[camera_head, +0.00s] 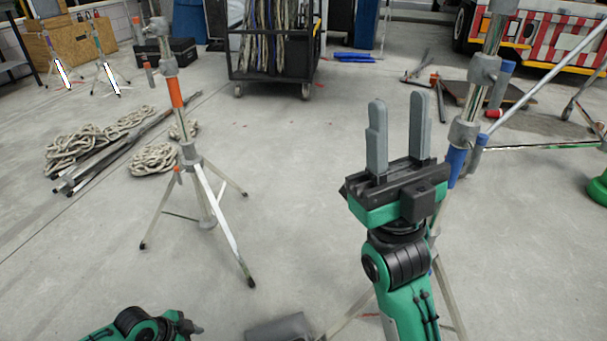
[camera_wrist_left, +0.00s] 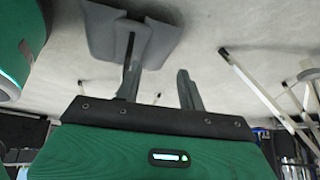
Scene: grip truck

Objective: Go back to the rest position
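My right gripper (camera_head: 398,102) points up in the head view, its two grey fingers apart with nothing between them. It stands in front of the floor, just left of a light stand with a blue clamp. My left arm (camera_head: 145,325) shows only as a green and black part at the bottom left edge, and its fingers are hidden there. In the left wrist view my left gripper (camera_wrist_left: 158,68) has its two dark fingers apart, with bare floor between them. A grey flat shape lies behind the left finger; I cannot tell what it is.
A tripod stand (camera_head: 190,155) with an orange band stands left of centre. A second stand (camera_head: 465,130) rises close to my right gripper. Coiled rope (camera_head: 153,159) lies at the left, a cable cart (camera_head: 272,62) stands behind. The middle floor is clear.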

